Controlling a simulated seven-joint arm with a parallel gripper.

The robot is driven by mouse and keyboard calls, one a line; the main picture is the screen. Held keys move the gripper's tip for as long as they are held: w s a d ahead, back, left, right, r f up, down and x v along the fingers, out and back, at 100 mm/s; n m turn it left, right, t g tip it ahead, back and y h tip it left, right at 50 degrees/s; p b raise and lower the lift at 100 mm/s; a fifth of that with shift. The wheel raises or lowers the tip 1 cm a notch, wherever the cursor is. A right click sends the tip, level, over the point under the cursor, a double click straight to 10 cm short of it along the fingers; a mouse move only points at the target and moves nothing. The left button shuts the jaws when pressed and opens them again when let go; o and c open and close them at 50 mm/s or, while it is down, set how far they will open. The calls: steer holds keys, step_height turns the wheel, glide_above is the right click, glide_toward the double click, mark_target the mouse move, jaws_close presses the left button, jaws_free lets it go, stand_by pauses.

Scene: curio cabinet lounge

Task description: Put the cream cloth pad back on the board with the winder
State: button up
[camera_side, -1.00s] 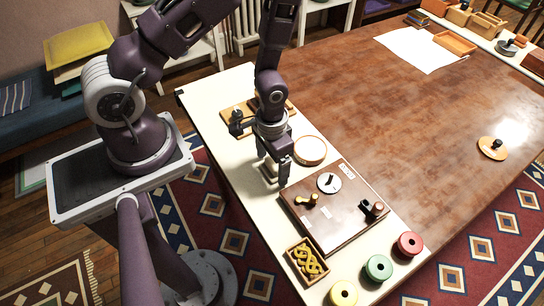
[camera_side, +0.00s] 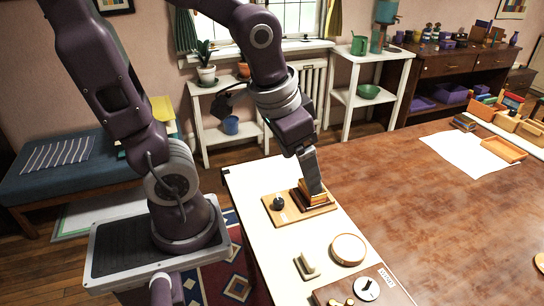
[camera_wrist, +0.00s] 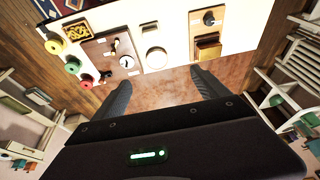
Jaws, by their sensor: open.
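A small cream piece with a raised strip (camera_side: 307,266), which looks like the cream cloth pad, lies on the white table strip in front of the light wooden board (camera_side: 287,217). The board carries a black knobbed piece (camera_side: 278,203), probably the winder, and a stepped wooden block (camera_side: 306,194). In the wrist view the board (camera_wrist: 222,32) is at upper right. My gripper (camera_wrist: 157,84) is open and empty, fingers apart. In the side view my gripper (camera_side: 313,178) overlaps the block; contact is unclear.
A round cream-topped disc (camera_side: 348,249) sits beside the pad. A brown panel (camera_side: 372,289) with a dial stands nearer the camera. Coloured spools (camera_wrist: 72,66) and a small patterned tray (camera_wrist: 18,106) lie beyond it. The large brown table top (camera_side: 440,215) is mostly clear.

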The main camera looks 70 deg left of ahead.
steer(key=s+d+r+t, duration=0.1)
steer(key=s+r, duration=0.4)
steer(key=s, duration=0.1)
steer(key=shift+s+t+h, duration=0.3)
steer(key=shift+t, duration=0.1)
steer(key=shift+r, duration=0.1)
steer(key=shift+c, duration=0.5)
stand_by(0.8)
